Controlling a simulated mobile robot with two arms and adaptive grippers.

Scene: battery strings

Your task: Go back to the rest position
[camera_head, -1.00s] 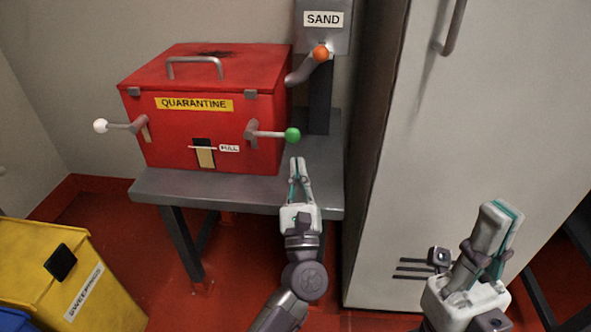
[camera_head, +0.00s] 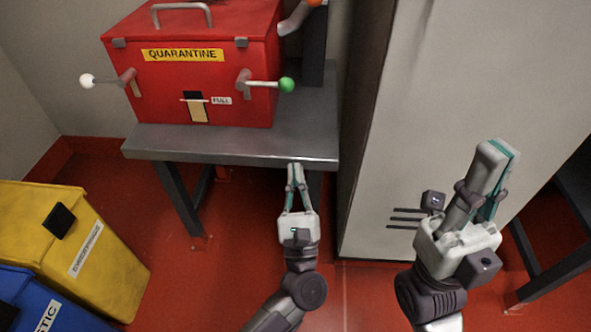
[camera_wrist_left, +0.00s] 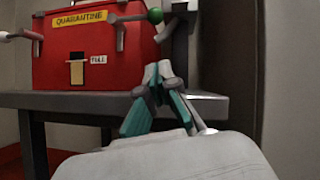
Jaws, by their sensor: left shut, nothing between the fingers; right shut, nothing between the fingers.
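My left gripper (camera_head: 295,168) is shut and empty, pointing away from me near the front edge of the grey metal table (camera_head: 310,145). It also shows in the left wrist view (camera_wrist_left: 158,72), with its fingertips together below the green-knobbed lever. My right gripper (camera_head: 502,150) is shut and empty, raised in front of the pale cabinet at the right. Neither gripper appears to touch anything.
A red quarantine box (camera_head: 235,110) with white- and green-knobbed levers stands on the table. A tall pale cabinet (camera_head: 400,150) stands to its right. Yellow (camera_head: 115,285) and blue (camera_head: 25,285) bins stand lower left.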

